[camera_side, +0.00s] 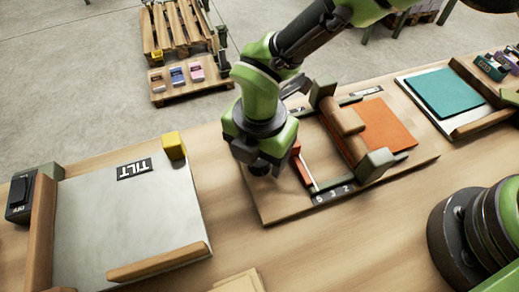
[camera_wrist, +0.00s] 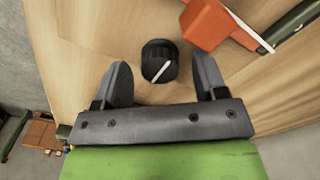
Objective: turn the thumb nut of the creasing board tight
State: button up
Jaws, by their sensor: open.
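The thumb nut (camera_wrist: 159,61) is a dark ribbed knob with a pale pointer line on top. In the wrist view it lies between the two spread fingers of my gripper (camera_wrist: 162,82), slightly beyond their tips, with a gap on both sides. The creasing board (camera_side: 282,207) is a wooden board in the middle of the table in the side view. My gripper (camera_side: 262,168) points down over its left part in the side view and hides the nut there. The board carries a wooden bar (camera_side: 343,128), an orange sheet (camera_side: 382,127) and a number scale (camera_side: 333,193).
An orange-red block (camera_wrist: 205,24) with a metal rod is close to the nut's upper right. A grey tilt plate (camera_side: 125,220) with a yellow block (camera_side: 174,146) stands left. A tray with a teal sheet (camera_side: 444,93) stands right. Bare table lies in front of the board.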

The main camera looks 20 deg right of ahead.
jog(key=shift+c, duration=0.2)
jog(key=c, duration=0.9)
jog(key=shift+m, duration=0.3)
jog(key=m, duration=0.3)
jog(key=shift+m, duration=0.3)
jog(key=m, duration=1.3)
jog(key=shift+m, duration=0.3)
